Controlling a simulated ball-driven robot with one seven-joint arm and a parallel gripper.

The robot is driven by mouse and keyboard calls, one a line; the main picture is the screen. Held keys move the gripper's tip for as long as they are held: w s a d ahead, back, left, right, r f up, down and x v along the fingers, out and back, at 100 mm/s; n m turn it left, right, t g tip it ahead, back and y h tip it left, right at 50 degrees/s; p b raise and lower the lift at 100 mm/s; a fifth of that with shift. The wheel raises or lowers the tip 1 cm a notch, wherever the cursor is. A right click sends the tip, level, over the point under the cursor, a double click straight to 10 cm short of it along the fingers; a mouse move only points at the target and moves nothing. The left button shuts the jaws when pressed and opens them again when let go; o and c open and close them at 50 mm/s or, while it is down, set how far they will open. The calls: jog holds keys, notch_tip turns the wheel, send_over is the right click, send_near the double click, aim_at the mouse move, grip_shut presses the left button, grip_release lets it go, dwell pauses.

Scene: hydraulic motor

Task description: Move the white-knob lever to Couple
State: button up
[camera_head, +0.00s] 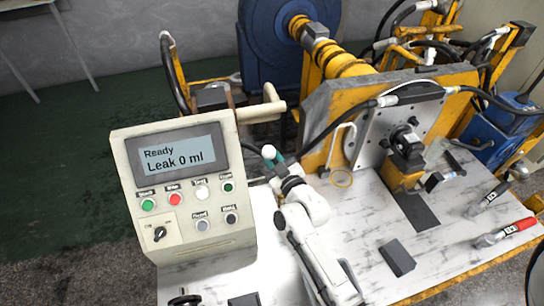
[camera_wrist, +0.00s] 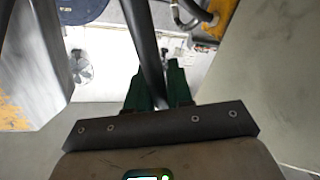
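The lever's white knob (camera_head: 268,152) shows in the head view just behind the console's right edge, at the green fingertips of my gripper (camera_head: 276,163). In the wrist view a dark rod, the lever's shaft (camera_wrist: 145,45), runs down from the top edge between the two green fingers of my gripper (camera_wrist: 160,88). The fingers are close together with the shaft filling the narrow gap, so the gripper looks shut on it. The knob is not visible in the wrist view. The lever's base and any Couple marking are hidden or too small to read.
A beige console (camera_head: 190,185) at left reads "Ready" and "Leak 0 ml" and bears several buttons. A yellow-edged metal plate (camera_head: 385,125) with hoses stands to the right. A dark block (camera_head: 397,258) and red-handled tool (camera_head: 505,232) lie on the bench (camera_head: 345,225).

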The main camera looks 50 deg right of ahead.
grip_shut()
jog(key=shift+f+b, duration=0.1)
jog(key=shift+b, duration=0.2)
jog(key=s+d+m+t+h+b, duration=0.1)
jog(key=s+d+m+b, duration=0.5)
jog(key=b, duration=0.8)
jog(key=shift+d+m, duration=1.3)
jog(key=shift+m, duration=0.5)
jog(key=shift+h, duration=0.4)
jog(key=shift+o, duration=2.4)
grip_release()
jog(key=shift+d, duration=0.1)
jog(key=shift+s, duration=0.1)
